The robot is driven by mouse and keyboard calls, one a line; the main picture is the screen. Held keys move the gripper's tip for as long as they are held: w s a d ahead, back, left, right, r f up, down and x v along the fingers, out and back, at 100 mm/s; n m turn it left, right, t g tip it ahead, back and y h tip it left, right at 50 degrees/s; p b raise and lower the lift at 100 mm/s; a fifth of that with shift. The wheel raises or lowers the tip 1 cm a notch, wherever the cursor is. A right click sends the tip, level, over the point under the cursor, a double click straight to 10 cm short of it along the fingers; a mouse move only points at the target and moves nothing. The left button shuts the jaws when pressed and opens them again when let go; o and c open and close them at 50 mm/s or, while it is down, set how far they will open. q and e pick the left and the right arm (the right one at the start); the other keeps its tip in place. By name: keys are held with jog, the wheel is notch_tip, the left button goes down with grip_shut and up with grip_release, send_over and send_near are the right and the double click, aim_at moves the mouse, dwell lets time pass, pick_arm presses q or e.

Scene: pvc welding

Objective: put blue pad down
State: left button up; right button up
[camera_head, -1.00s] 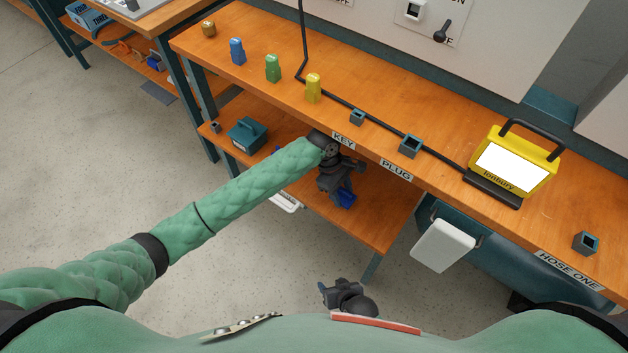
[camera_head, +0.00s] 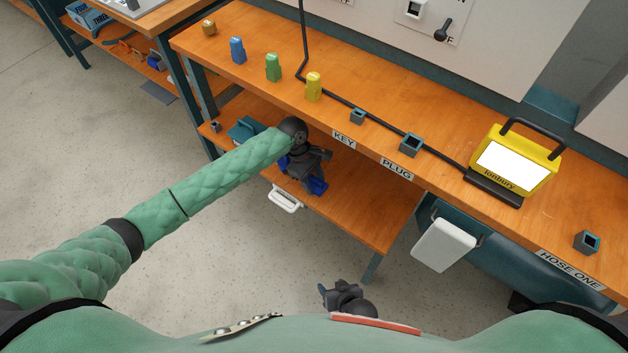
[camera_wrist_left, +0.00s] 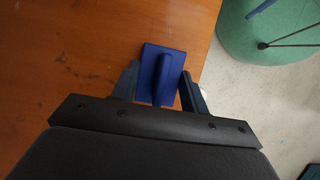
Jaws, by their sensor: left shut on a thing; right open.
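The blue pad (camera_wrist_left: 151,68) has a flat plate and a raised ridge handle. My left gripper (camera_wrist_left: 164,92) is shut on that handle in the left wrist view, with the plate beyond the fingertips. In the head view the left gripper (camera_head: 307,172) is over the lower shelf (camera_head: 350,207), and part of the blue pad (camera_head: 318,187) shows below it. I cannot tell whether the pad touches the shelf. My right gripper (camera_head: 328,293) is open and empty near my body at the bottom.
A teal box (camera_head: 243,130) and a white handled item (camera_head: 286,200) are near the left gripper. The upper worktop (camera_head: 420,115) overhangs the shelf's back. It carries coloured blocks, a yellow lamp (camera_head: 513,165) and small square sockets. The shelf's right part is clear.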

jog(key=shift+s+f, duration=0.1)
jog(key=shift+f, duration=0.1)
pick_arm(q)
jog(key=shift+f, duration=0.1)
jog(key=o, duration=1)
jog(key=shift+c, duration=0.2)
pick_arm(e)
jog(key=shift+w+r, duration=0.4)
jog(key=shift+r, duration=0.25)
